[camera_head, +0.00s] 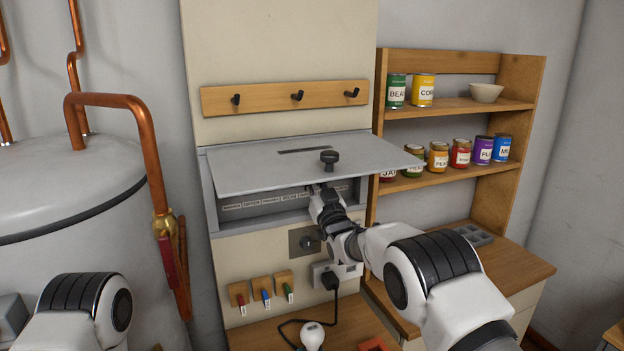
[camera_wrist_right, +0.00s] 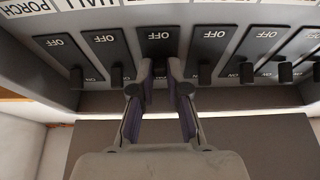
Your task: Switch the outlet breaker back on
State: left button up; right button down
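The breaker box (camera_head: 214,213) hangs on the wall panel with its grey lid (camera_head: 250,173) raised. A strip of labels shows inside, too small to read. In the right wrist view a row of dark breakers has OFF above the switches. The labels PORCH and HALL show at the left; the rest are cut off, so I cannot tell which is the outlet breaker. My right gripper (camera_head: 318,190) reaches under the lid. Its fingertips (camera_wrist_right: 160,72) are close together at the middle breaker (camera_wrist_right: 158,42), around or just in front of its switch. My left gripper is out of view.
The raised lid with its black knob (camera_head: 329,157) is just above my right gripper. A can shelf (camera_head: 508,140) stands right; a tank (camera_head: 70,180) stands left.

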jog(key=g+p, duration=0.1)
jog(key=g, duration=0.1)
jog(key=r+g+h+p, duration=0.1)
jog(key=g+p, duration=0.1)
jog(key=shift+s, duration=0.1)
jog(key=c, duration=1.2)
grip_release()
jog(key=shift+o, duration=0.2)
jog(key=shift+w+f, duration=0.1)
jog(key=shift+w, duration=0.1)
jog(key=v, duration=1.2)
